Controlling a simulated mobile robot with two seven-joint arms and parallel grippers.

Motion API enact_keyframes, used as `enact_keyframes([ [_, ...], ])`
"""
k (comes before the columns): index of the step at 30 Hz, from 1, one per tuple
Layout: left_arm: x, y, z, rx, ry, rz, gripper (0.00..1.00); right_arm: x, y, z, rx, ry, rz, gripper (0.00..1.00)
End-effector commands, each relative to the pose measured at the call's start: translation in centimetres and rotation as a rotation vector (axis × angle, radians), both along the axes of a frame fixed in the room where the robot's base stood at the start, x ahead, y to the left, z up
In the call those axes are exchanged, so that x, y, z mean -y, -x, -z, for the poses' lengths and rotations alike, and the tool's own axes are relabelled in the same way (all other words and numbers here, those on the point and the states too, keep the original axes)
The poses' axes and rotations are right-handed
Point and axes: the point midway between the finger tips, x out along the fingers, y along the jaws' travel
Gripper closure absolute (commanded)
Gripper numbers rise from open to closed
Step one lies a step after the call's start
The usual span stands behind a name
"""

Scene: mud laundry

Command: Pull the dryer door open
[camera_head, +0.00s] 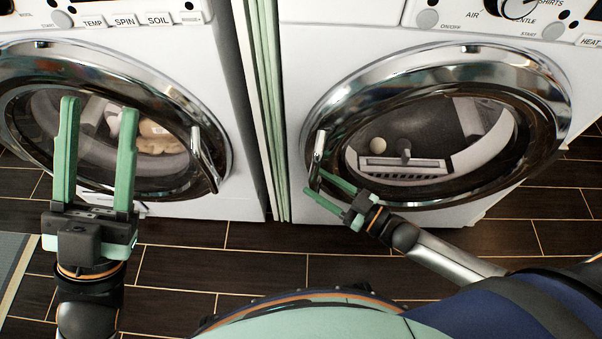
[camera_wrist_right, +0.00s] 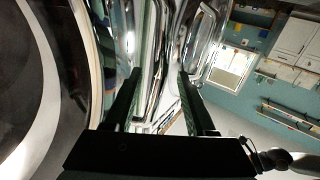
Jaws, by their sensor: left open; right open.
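The dryer (camera_head: 290,60) is the white machine on the right. Its round door (camera_head: 480,60) has a chrome rim and dark glass, and looks closed. The chrome door handle (camera_head: 318,153) stands upright on the door's left side. My right gripper (camera_head: 313,181) is open at the handle's lower end. In the right wrist view, chrome parts show between and beyond the open fingers of the right gripper (camera_wrist_right: 159,72); I cannot tell whether they touch the handle. My left gripper (camera_head: 99,105) is open and empty, in front of the left machine's door.
A washer (camera_head: 235,110) with a round door and its own chrome handle (camera_head: 205,160) stands at the left. Green strips (camera_head: 268,90) fill the narrow gap between the machines. The dark tiled floor (camera_head: 260,240) in front is clear. A grey mat (camera_head: 12,255) lies at the left edge.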

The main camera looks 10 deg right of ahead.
Motion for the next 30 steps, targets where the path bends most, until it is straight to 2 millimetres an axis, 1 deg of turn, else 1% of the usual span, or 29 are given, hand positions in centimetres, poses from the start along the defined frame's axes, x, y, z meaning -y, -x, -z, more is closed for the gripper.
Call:
enact_keyframes([
  [1,0.0,0.0,0.5,-0.002,0.002,0.003,0.5,-0.7,-0.9,0.1,0.004,-0.002,0.0,0.44],
  [3,0.1,0.0,0.8,-0.005,0.004,0.007,0.5,-1.6,-1.8,0.1,0.003,-0.003,0.0,0.44],
  [9,0.1,0.0,1.3,-0.009,0.009,0.013,0.5,-3.1,-3.7,0.1,0.001,0.0,0.001,0.44],
  [13,0.1,-0.1,1.4,-0.01,0.011,0.014,0.5,-3.5,-4.2,0.0,0.001,0.001,0.0,0.44],
  [21,0.1,-0.1,1.4,-0.012,0.011,0.015,0.5,-3.6,-4.2,0.0,0.0,0.001,0.0,0.44],
  [30,0.1,0.0,1.4,-0.012,0.012,0.016,0.5,-3.5,-4.2,0.0,0.001,0.001,0.001,0.78],
])
